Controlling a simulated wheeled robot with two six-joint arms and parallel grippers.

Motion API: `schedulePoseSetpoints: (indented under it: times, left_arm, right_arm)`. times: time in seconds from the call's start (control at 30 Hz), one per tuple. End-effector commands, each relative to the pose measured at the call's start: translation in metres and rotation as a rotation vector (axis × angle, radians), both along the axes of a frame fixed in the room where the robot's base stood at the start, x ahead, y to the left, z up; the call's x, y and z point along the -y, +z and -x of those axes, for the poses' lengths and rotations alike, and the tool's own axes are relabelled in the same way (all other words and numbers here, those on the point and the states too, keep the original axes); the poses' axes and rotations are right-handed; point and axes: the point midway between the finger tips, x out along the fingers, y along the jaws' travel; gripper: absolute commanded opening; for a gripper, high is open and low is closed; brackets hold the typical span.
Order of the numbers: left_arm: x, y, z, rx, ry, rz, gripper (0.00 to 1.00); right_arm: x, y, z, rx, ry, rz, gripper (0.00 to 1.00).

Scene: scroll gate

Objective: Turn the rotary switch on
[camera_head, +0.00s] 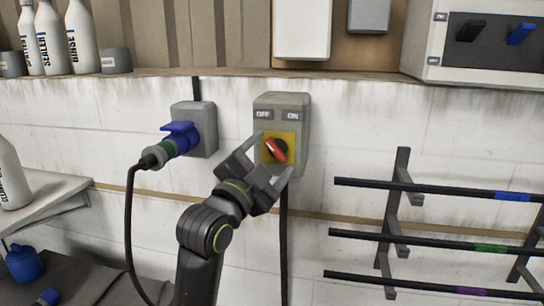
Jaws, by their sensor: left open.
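The rotary switch is a grey box (296,103) on the white wall with OFF and ON labels and a yellow plate. Its red knob (275,149) is tilted, its upper end leaning left towards the OFF label. My left gripper (268,156) is open in front of the box. In the picture one finger lies to the left of the knob and the other below and to its right. I cannot tell whether either finger touches the knob. My right gripper is not in view.
A blue plug (181,138) with a black cable sits in a grey socket box (206,128) left of the switch. A rack with black bars (430,187) is on the right. White bottles (80,38) stand on the upper shelf.

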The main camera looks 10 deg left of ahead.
Motion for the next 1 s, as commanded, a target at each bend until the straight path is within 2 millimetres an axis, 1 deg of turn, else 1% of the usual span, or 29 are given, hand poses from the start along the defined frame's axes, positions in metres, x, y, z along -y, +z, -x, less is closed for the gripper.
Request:
schedulePoseSetpoints:
  times: [0.03, 0.17, 0.47, 0.8, 1.0]
  left_arm:
    - [0.0015, 0.0015, -0.0042, 0.001, -0.001, 0.000, 0.75]
    - [0.0031, 0.0028, -0.0097, 0.000, 0.000, 0.000, 0.75]
    - [0.0035, 0.0030, -0.0110, 0.000, 0.000, 0.000, 0.75]
    - [0.0034, 0.0028, -0.0107, 0.000, 0.000, 0.000, 0.30]
    - [0.0034, 0.0028, -0.0107, 0.000, 0.000, -0.012, 0.30]
  right_arm:
    - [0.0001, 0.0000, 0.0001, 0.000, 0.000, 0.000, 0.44]
    - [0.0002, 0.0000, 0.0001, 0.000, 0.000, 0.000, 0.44]
    - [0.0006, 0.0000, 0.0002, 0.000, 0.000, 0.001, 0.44]
    - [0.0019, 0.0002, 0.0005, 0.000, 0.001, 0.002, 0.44]
    - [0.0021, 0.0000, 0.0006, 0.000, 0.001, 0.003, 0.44]
